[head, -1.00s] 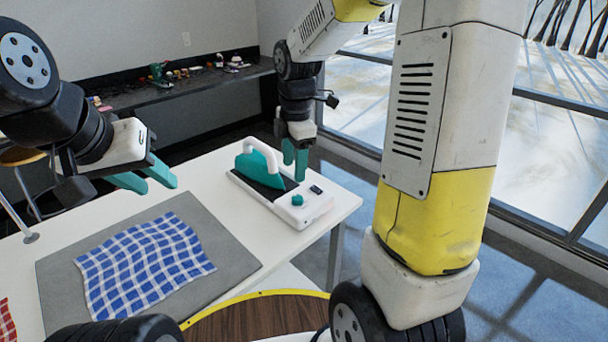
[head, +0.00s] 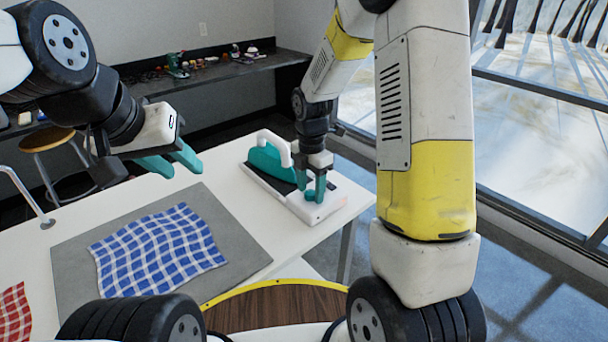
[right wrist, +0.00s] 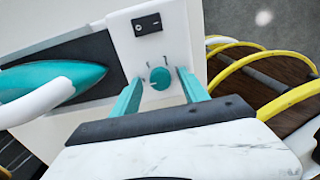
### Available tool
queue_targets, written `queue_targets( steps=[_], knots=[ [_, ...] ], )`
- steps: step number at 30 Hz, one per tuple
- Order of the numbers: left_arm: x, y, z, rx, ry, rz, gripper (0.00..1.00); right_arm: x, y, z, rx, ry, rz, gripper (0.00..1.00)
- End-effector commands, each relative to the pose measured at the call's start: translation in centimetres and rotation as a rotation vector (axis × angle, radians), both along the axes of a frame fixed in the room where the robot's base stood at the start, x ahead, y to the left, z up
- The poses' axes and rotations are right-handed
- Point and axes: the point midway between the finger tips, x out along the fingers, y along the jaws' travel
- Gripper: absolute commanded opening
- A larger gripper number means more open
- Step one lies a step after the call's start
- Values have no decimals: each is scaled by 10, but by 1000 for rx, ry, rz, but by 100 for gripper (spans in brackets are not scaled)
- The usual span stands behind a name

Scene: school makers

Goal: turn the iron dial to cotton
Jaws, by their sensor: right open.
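The iron (head: 268,156), teal with a white handle, rests on its white station with a dark plate (head: 262,178) on the table. A round teal dial (head: 310,195) is on the station's front part. The right wrist view shows the dial (right wrist: 160,78) with small marks around it, too small to read. My right gripper (head: 314,194) points down over the dial. Its open teal fingers (right wrist: 160,88) are on either side of the dial, and I cannot tell whether they touch it. My left gripper (head: 182,163) is open and empty above the table's left part.
A black rocker switch (right wrist: 147,24) is beside the dial. A blue checked cloth (head: 158,250) lies on a grey mat (head: 85,235). A red checked cloth (head: 13,315) lies at the left. A stool (head: 47,140) stands behind the table.

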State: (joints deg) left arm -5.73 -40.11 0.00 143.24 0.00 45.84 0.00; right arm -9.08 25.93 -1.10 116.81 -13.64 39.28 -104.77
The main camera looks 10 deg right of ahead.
Motion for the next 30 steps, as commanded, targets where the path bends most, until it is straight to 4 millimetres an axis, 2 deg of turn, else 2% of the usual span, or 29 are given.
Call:
queue_targets(
  steps=[6, 8, 14, 15, 23, 30],
  knots=[
    [0, 0, 0, 0, 0, 0, 36, 0, 0, -1, 0, 0, 0, 52],
    [0, 0, 0, 0, 0, 0, 36, 0, 0, -1, 0, 0, 0, 42],
    [0, 0, 0, 0, 0, 0, 36, 0, 0, 0, 0, 0, 0, 3],
    [0, 0, 0, 0, 0, 0, 36, 0, 0, 0, 0, 0, 0, 0],
    [0, 0, 0, 0, 0, 0, 36, 0, 0, 0, 0, 0, -20, 0],
    [0, 0, 0, 0, 0, 0, 36, 0, 0, 0, 0, 1, -125, 0]
  ],
)
